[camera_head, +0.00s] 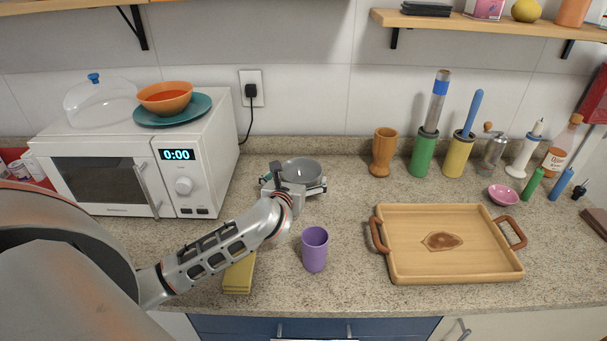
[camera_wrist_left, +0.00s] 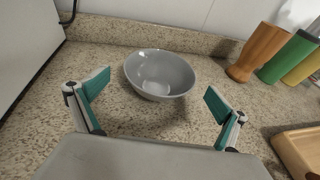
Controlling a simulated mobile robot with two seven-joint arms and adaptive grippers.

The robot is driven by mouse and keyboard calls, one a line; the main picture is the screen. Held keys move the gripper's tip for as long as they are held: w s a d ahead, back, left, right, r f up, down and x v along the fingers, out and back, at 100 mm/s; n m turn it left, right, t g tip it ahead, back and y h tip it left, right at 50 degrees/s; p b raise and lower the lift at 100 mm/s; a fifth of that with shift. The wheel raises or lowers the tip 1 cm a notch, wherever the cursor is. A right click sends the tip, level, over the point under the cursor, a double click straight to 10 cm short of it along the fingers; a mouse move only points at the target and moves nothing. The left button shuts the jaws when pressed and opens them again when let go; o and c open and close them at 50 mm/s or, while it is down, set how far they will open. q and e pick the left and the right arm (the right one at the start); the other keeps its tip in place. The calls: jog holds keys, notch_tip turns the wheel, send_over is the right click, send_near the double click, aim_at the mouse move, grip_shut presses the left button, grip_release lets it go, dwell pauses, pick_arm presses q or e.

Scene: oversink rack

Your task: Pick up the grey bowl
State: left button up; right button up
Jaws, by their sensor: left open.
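The grey bowl (camera_head: 302,171) sits upright on the speckled counter, to the right of the microwave. My left gripper (camera_head: 296,184) is at the bowl, and its wrist hides part of the bowl's near side in the head view. In the left wrist view the bowl (camera_wrist_left: 160,76) lies ahead of and between the two spread teal fingers of the gripper (camera_wrist_left: 152,95). The gripper is open and empty, and no finger visibly grips the bowl. My right gripper is not in view.
A white microwave (camera_head: 130,150) stands left of the bowl. A purple cup (camera_head: 315,249) and a yellow sponge-like block (camera_head: 239,272) are in front. A wooden tray (camera_head: 450,272) lies to the right. A wooden vase (camera_head: 383,152) stands behind it.

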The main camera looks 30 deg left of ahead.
aim_at(304, 165)
pick_arm(q)
jog(key=x, duration=0.5)
jog(key=shift+w+a+r+p, duration=0.1)
jog(key=shift+w+p, duration=0.2)
jog(key=shift+w, duration=0.1)
jog(key=shift+c, duration=0.4)
jog(key=c, duration=1)
